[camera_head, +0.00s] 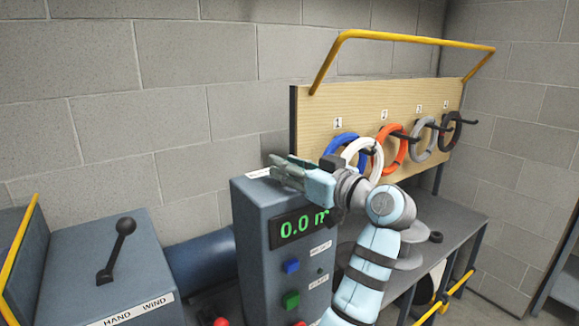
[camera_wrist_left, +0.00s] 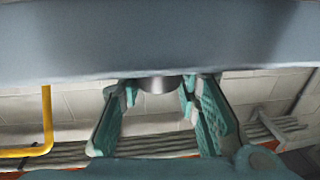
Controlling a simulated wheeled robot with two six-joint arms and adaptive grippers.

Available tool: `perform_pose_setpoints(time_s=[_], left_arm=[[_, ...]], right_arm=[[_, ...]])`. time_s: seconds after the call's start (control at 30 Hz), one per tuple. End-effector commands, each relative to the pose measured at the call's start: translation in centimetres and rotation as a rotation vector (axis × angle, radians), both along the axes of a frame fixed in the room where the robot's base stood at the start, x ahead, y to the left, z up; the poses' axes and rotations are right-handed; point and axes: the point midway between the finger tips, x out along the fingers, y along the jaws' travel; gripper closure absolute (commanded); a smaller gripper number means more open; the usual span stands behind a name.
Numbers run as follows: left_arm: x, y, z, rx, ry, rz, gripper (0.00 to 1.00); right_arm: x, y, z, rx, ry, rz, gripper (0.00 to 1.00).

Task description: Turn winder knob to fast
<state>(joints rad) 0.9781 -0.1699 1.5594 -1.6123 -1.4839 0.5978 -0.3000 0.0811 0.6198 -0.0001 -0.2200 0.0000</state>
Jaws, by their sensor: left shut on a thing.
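The control cabinet (camera_head: 258,245) is a blue-grey box with a green "0.0 m" display (camera_head: 300,227). My left gripper (camera_head: 283,170) is at the cabinet's top, beside a small white label (camera_head: 258,173). In the left wrist view its teal fingers (camera_wrist_left: 160,92) are on either side of a short grey round knob (camera_wrist_left: 158,84), shut on it. The cabinet fills the upper part of that view. In the head view the gripper hides the knob, so its setting cannot be read. My right gripper is not in view.
A blue button (camera_head: 291,266) and a green button (camera_head: 290,299) are on the cabinet front. A black hand lever (camera_head: 117,248) stands on the left box marked "HAND WIND". Blue, white, orange, grey and black coils hang on a wooden board (camera_head: 312,112) behind my arm.

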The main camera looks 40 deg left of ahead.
Motion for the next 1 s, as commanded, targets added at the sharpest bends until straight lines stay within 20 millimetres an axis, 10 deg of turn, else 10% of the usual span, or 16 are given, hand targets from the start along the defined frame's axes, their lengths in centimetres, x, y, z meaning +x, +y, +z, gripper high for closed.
perform_pose_setpoints(time_s=[1.0], left_arm=[[-0.1, 0.1, 0.2, 0.0, 0.005, -0.612, 0.98]], right_arm=[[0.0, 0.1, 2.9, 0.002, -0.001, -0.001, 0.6]])
